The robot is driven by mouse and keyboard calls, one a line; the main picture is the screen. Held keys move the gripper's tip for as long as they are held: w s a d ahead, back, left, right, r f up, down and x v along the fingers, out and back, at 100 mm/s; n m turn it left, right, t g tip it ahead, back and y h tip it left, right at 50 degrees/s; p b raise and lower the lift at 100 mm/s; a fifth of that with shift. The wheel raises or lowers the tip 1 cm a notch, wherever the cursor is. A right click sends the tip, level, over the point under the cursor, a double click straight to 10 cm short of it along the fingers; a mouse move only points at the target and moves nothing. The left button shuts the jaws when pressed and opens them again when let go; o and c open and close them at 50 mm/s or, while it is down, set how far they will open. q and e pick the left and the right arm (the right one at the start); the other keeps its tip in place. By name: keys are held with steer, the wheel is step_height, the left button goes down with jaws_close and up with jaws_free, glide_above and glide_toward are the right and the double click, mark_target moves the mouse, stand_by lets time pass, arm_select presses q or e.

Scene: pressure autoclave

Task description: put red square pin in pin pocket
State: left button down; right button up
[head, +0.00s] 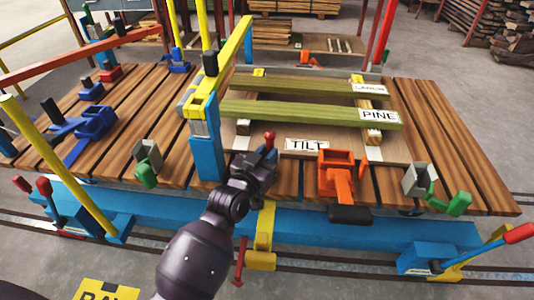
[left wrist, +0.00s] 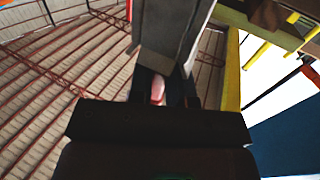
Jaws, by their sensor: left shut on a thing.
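My left gripper (head: 266,152) is in the middle of the head view, just right of the foot of the blue post (head: 207,150) and over the front edge of the wooden deck. It is shut on a small red piece (head: 270,138), which I take for the red square pin; its tip shows above the fingers. In the left wrist view a pale red end (left wrist: 158,90) shows between the dark fingers, below a grey upright part (left wrist: 170,35). Its square shape cannot be made out. I cannot tell which part is the pin pocket. My right gripper is not in view.
The slatted wooden deck (head: 440,150) carries green beams (head: 310,114), a TILT sign (head: 307,145) and an orange clamp (head: 337,172) right of my gripper. A yellow bracket (head: 263,235) and a thin red rod (head: 240,262) are below it at the front.

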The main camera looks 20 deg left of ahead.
arm_select(q)
steer(key=c, duration=1.1)
jaws_free()
steer(key=shift+s+f, duration=0.1)
steer(key=shift+f, duration=0.6)
steer(key=shift+o, duration=0.2)
steer(key=shift+f, duration=0.1)
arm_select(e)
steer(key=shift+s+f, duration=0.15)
arm_select(q)
steer(key=shift+f, duration=0.1)
steer(key=shift+a, duration=0.1)
steer(key=shift+r, duration=0.4)
steer(key=shift+s+a+r, duration=0.1)
steer(key=shift+s+a, duration=0.05)
steer(key=shift+s, duration=0.1)
steer(key=s+p, duration=0.2)
steer(key=s, duration=0.9)
steer(key=shift+a+r, duration=0.45)
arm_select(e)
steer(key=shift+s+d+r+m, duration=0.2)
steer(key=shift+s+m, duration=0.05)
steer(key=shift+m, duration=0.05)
